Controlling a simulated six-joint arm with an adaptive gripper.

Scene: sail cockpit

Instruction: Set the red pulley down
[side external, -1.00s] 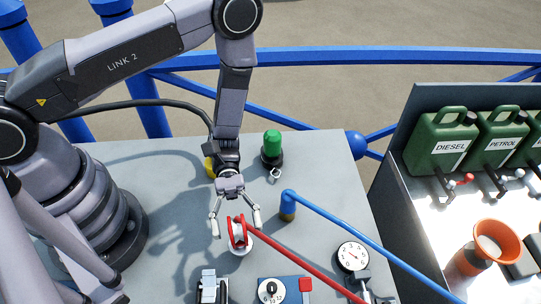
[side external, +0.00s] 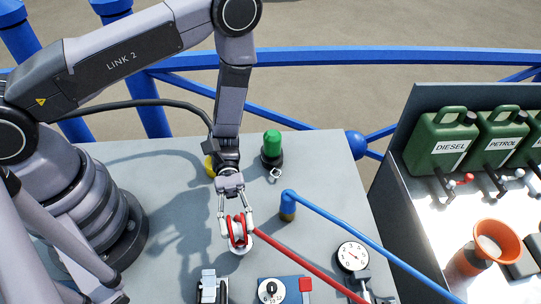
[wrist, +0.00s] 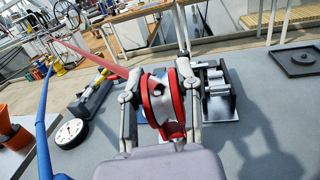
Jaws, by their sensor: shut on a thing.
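The red pulley (side external: 237,229) has red cheeks and a pale middle. It stands on the grey table near a small pale round base at its foot. My gripper (side external: 236,233) is shut on the pulley, with one finger on each side. In the wrist view the pulley (wrist: 163,100) sits between the two fingers of my gripper (wrist: 160,95). A red rope (side external: 308,269) runs from the pulley toward the lower right. I cannot tell whether the pulley's foot bears on the base, as the fingers partly cover it.
A round gauge (side external: 352,256), a blue panel with a dial (side external: 270,290) and a grey roller fitting (side external: 211,288) lie in front. A green-topped post (side external: 272,146) stands behind. Bare table lies to the left.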

